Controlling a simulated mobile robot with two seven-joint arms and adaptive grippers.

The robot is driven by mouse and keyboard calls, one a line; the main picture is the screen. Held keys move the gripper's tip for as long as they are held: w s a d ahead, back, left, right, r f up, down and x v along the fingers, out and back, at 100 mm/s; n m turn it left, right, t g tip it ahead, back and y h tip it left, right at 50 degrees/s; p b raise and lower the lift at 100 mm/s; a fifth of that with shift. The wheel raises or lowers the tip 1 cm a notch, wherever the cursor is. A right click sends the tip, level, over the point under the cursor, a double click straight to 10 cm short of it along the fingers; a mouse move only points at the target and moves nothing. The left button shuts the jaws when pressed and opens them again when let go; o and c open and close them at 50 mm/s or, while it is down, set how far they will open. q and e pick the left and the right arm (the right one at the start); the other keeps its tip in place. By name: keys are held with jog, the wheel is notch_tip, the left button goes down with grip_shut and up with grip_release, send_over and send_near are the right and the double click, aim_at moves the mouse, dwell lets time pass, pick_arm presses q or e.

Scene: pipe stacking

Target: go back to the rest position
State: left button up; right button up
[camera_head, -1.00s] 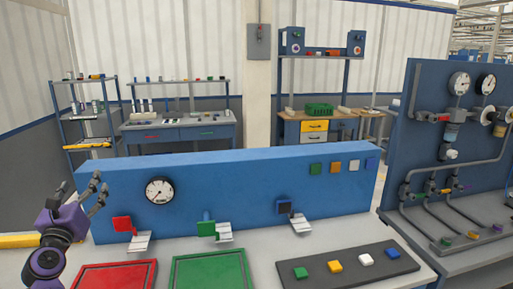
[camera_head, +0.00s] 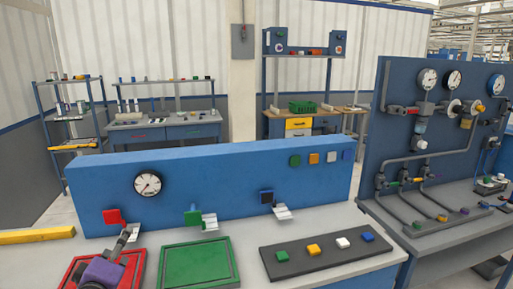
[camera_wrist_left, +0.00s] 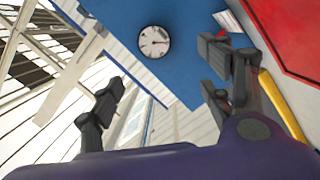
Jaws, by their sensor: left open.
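My left gripper (camera_head: 126,240), purple with dark grey fingers, is low over the red tray (camera_head: 140,277) at the front left. Its fingers point up toward the blue panel (camera_head: 230,188), just below the red block (camera_head: 112,216). In the left wrist view the gripper (camera_wrist_left: 165,80) has its fingers spread with nothing between them. The panel's round gauge (camera_wrist_left: 154,41) shows beyond them, and a red surface is at the upper right. My right gripper is not in view.
A green tray (camera_head: 200,263) lies beside the red one. A dark strip (camera_head: 320,253) with several coloured blocks is to its right. A yellow bar (camera_head: 36,236) lies at the left. A pipe board with gauges (camera_head: 375,110) stands at the right.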

pick_arm(q)
jog(key=s+d+f+m+g+h, duration=0.1)
jog(key=s+d+f+m, duration=0.35)
jog(key=f, duration=0.25)
jog(key=s+d+f+m+g, duration=0.2)
jog(key=s+d+f+m, duration=0.15)
jog(key=s+f, duration=0.2)
jog(key=s+d+f+m+g+h, duration=0.1)
jog(key=s+d+f+m, duration=0.3)
jog(key=f, duration=0.4)
jog(key=s+d+f+g, duration=0.1)
jog(key=s+d+f, duration=0.2)
jog(key=s, duration=0.4)
jog(key=s+d+f+m+g+h, duration=0.1)
jog(key=s+d+f+g, duration=0.1)
jog(key=s+f, duration=0.3)
jog(key=s+d+f+m+g, duration=0.1)
jog(key=s+d+f, duration=0.3)
jog(key=s, duration=0.7)
jog(key=shift+s+d+g+b, duration=0.2)
jog(key=shift+d+g+b, duration=0.1)
jog(key=shift+d+b, duration=0.1)
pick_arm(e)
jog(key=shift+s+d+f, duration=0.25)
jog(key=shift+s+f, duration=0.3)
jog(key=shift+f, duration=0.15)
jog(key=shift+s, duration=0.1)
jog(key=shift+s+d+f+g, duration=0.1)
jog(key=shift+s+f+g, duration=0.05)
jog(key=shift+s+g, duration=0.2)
